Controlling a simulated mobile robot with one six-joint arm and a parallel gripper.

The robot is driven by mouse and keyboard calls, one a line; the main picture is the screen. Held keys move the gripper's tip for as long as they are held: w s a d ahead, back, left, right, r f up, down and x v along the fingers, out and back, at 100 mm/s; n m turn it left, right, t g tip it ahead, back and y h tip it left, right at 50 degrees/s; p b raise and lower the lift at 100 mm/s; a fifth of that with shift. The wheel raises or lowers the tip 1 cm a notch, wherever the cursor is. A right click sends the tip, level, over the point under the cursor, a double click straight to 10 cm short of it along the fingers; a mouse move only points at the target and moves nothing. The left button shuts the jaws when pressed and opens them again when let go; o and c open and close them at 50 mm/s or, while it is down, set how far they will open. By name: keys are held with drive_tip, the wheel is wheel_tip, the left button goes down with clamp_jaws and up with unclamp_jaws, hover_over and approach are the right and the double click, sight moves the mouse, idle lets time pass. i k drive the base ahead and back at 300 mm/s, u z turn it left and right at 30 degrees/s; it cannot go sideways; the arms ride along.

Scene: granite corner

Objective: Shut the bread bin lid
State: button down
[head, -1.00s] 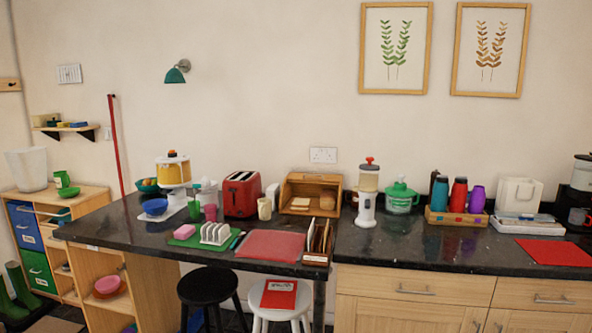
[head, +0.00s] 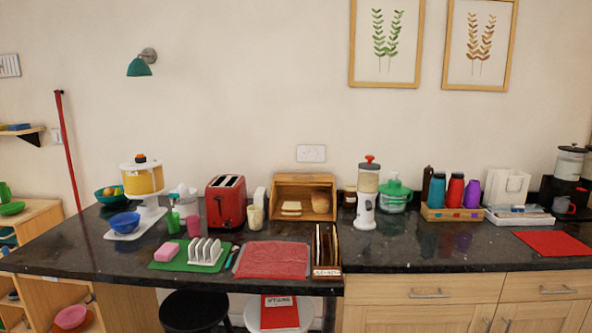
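The wooden bread bin (head: 304,178) stands at the back of the dark counter against the wall, in the middle of the head view. Its front is open, and sliced bread (head: 291,208) and a brown loaf (head: 320,202) show inside. I cannot make out the lid as a separate part. My gripper is not in the head view.
A red toaster (head: 226,202) and cream cup (head: 255,217) stand left of the bin; a blender (head: 366,195) stands right. A red mat (head: 272,260), a green board (head: 191,254) and a wooden rack (head: 327,250) lie in front. Two stools (head: 285,313) stand below the counter.

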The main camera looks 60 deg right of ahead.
sight(284, 187)
drive_tip(key=z, duration=0.35)
drive_tip(key=i, duration=1.15)
drive_tip(key=z, duration=0.85)
